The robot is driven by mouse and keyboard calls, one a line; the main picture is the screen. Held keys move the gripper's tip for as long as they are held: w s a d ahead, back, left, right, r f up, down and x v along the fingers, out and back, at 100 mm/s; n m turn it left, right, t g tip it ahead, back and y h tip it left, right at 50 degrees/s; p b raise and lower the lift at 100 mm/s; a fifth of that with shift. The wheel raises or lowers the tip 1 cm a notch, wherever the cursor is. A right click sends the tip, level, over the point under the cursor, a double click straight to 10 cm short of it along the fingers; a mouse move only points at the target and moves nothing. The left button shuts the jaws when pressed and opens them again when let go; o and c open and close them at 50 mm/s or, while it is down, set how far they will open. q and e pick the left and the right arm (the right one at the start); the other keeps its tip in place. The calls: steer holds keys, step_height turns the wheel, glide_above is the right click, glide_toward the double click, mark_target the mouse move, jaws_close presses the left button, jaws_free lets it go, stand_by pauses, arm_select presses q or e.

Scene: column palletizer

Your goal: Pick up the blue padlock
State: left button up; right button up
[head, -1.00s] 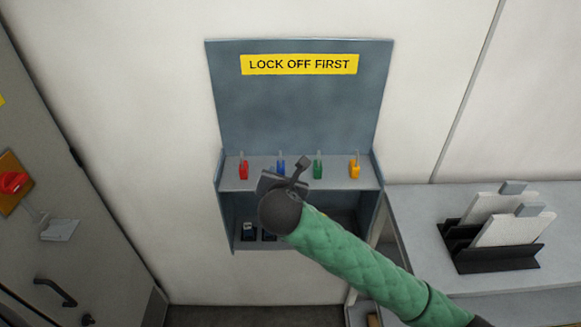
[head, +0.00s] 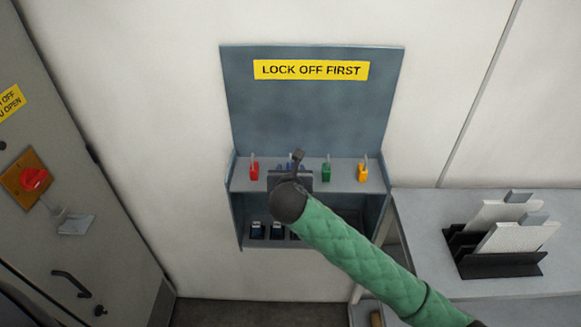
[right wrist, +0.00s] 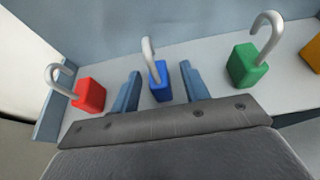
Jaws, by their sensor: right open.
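The blue padlock (right wrist: 160,87) stands on the shelf of the lock-off station, its grey shackle upright, in the right wrist view. My right gripper (right wrist: 158,85) is open, with one finger on each side of the blue padlock and a visible gap to it on both sides. In the head view my right gripper (head: 291,172) is in front of the shelf and largely hides the blue padlock. My left gripper is not in view.
A red padlock (right wrist: 90,95) stands left of the blue one, and a green padlock (right wrist: 245,67) and a yellow padlock (head: 362,173) stand to the right. Dark items (head: 257,231) sit in the lower compartment. A counter with a black rack (head: 500,265) is at right.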

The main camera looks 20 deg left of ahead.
steer(key=p+x, duration=0.1)
steer(key=x, duration=0.1)
steer(key=shift+w+a, duration=0.15)
steer(key=shift+w, duration=0.15)
steer(key=shift+w+f, duration=0.15)
steer(key=shift+w, duration=0.1)
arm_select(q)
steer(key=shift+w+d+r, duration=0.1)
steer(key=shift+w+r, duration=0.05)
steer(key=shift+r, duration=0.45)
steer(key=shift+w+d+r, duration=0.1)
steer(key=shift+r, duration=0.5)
arm_select(e)
steer(key=shift+c, duration=0.3)
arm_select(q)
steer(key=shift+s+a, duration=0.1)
arm_select(e)
jaws_close()
